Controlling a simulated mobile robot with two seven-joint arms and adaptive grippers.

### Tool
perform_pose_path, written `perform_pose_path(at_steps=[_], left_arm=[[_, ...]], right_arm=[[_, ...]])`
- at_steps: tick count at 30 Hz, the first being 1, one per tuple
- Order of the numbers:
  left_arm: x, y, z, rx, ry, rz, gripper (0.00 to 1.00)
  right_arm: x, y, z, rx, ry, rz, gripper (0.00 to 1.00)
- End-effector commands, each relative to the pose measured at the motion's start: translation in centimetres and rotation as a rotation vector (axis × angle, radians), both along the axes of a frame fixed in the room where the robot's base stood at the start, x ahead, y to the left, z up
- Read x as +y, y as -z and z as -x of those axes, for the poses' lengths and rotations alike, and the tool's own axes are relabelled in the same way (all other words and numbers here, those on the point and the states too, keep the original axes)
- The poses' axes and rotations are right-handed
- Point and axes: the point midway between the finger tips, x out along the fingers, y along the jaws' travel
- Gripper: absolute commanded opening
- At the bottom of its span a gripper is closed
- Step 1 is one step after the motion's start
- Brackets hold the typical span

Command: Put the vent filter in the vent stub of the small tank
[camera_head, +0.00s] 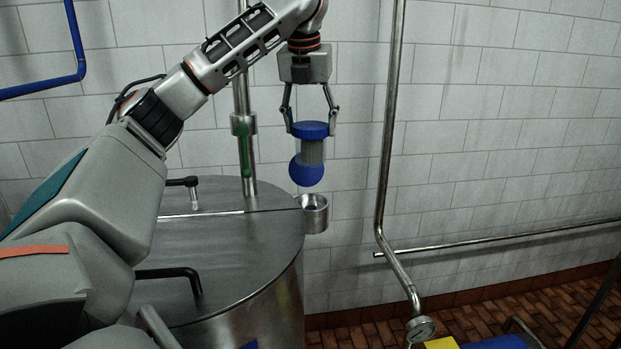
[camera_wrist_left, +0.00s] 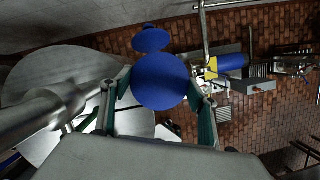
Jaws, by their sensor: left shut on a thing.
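The vent filter (camera_head: 313,153) has a blue cap, a grey ribbed body and a rounded blue part at its lower end. My left gripper (camera_head: 310,125) is shut on the blue cap from above and holds the filter in the air. The vent stub (camera_head: 315,222) is a short steel cup at the right edge of the small tank (camera_head: 240,250). The filter hangs above the stub, apart from it. In the left wrist view the blue cap (camera_wrist_left: 160,82) is between the fingers (camera_wrist_left: 160,95), and the stub cannot be made out. My right gripper is not in view.
Black handles (camera_head: 183,182) stand on the tank. The tiled wall is behind; space between filter and vertical pipe looks free.

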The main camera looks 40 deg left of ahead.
Motion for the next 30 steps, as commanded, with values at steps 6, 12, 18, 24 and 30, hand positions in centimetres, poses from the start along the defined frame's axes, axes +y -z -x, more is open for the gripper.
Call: perform_pose_path(at_steps=[6, 12, 18, 24, 30], left_arm=[[0.0, 5.0, 0.1, 0.003, 0.0, 0.001, 0.25], [0.0, 8.1, 0.0, 0.001, -0.001, 0.001, 0.25], [0.0, 9.5, 0.0, 0.0, -0.002, 0.001, 0.25], [0.0, 12.2, 0.0, 0.001, -0.002, 0.001, 0.25], [0.0, 12.7, 0.0, -0.003, -0.002, 0.0, 0.25]], right_arm=[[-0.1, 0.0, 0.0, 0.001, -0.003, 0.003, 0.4], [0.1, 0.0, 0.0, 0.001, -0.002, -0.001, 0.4], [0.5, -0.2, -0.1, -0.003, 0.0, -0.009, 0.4], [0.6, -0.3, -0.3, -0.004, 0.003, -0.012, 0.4], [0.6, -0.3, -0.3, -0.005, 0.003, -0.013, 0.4]])
